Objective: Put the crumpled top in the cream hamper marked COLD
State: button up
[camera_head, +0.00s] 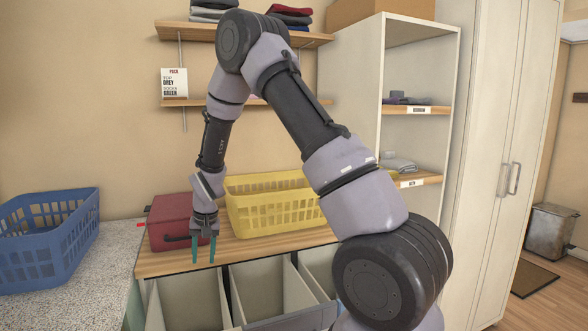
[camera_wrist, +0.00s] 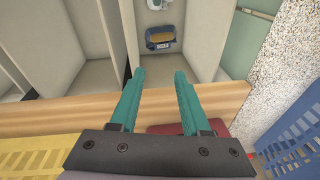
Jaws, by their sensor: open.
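My gripper (camera_head: 203,253) points down, open and empty, near the counter's front edge; its teal fingers show apart in the wrist view (camera_wrist: 160,76). Cream open-topped hampers stand below the counter: a left one (camera_head: 188,300) beneath my gripper, a middle one (camera_head: 262,290) and a right one (camera_head: 318,262) partly behind my arm. No COLD marking is visible. In the wrist view a small blue-and-tan item (camera_wrist: 160,40) shows beyond the fingertips; I cannot tell what it is. I cannot pick out the crumpled top for certain.
A dark red box (camera_head: 172,212) and a yellow basket (camera_head: 270,205) stand on the wooden counter behind my gripper. A blue basket (camera_head: 48,240) sits on the speckled worktop at left. Grey cloth (camera_head: 398,165) lies on a right shelf. A card (camera_head: 174,84) stands on the wall shelf.

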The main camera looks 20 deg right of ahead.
jog(key=s+d+r+t, duration=0.1)
jog(key=s+d+r, duration=0.15)
jog(key=r, duration=0.55)
jog(key=s+d+r+m, duration=0.15)
jog(key=d+r, duration=0.25)
jog(key=r, duration=0.4)
jog(key=s+d+r+t, duration=0.1)
jog(key=s+d+r, duration=0.15)
jog(key=r, duration=0.45)
jog(key=s+d+r+t, duration=0.1)
jog(key=s+d+r, duration=0.2)
jog(key=s, duration=0.3)
jog(key=s+d+r+t, duration=0.1)
jog(key=s+d+r, duration=0.2)
jog(key=s+r, duration=0.2)
jog(key=s+d+r+t, duration=0.1)
jog(key=s+d+r, duration=0.2)
jog(key=s, duration=0.6)
jog(key=shift+r+m+y, duration=0.3)
jog(key=shift+r+m, duration=0.15)
jog(key=shift+r, duration=0.35)
